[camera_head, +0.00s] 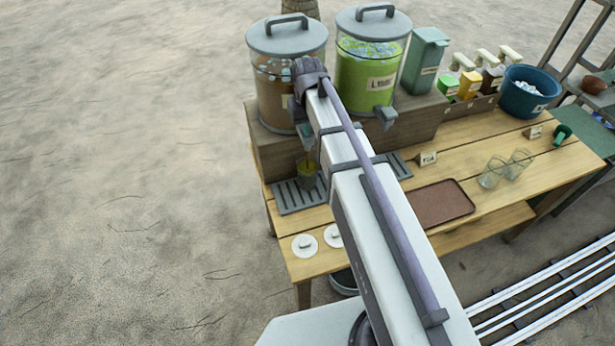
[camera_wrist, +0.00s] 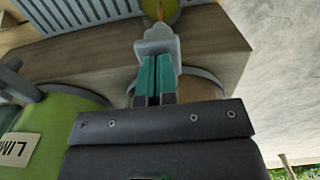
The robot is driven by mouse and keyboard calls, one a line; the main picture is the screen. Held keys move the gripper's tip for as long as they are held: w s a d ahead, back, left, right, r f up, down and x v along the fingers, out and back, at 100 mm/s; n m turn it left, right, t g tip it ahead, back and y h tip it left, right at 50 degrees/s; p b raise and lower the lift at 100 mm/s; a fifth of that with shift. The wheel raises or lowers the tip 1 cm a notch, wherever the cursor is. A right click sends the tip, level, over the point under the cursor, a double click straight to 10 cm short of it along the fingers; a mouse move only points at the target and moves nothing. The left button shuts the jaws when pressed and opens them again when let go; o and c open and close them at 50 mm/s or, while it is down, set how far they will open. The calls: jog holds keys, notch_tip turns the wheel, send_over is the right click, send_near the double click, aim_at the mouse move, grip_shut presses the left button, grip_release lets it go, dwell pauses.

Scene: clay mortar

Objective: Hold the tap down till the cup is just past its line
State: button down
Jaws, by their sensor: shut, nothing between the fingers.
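My gripper (camera_wrist: 157,62) has its two teal fingers closed together, with nothing between them. In the wrist view its tips are at the grey tap (camera_wrist: 157,40) and seem to touch it. The tap belongs to the left dispenser (camera_head: 272,92), which holds a brown drink with ice. A cup (camera_head: 307,174) stands below that tap on the left drip tray (camera_head: 288,198). Yellowish liquid shows in the cup; part of it shows at the top of the wrist view (camera_wrist: 160,9). I cannot make out the line or the exact level. My arm partly hides the tap in the head view.
The lime dispenser (camera_head: 372,75) stands to the right. White lids (camera_head: 304,245) lie at the front left corner.

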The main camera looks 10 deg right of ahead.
notch_tip(320, 180, up, 7)
jog(key=p, duration=0.7)
jog(key=shift+r, duration=0.2)
jog(key=shift+f, duration=0.2)
jog(key=s+f+b, duration=0.2)
jog(key=s, duration=0.6)
jog(key=s+f+m+b, duration=0.1)
jog(key=s+f+b, duration=0.2)
jog(key=s, duration=0.6)
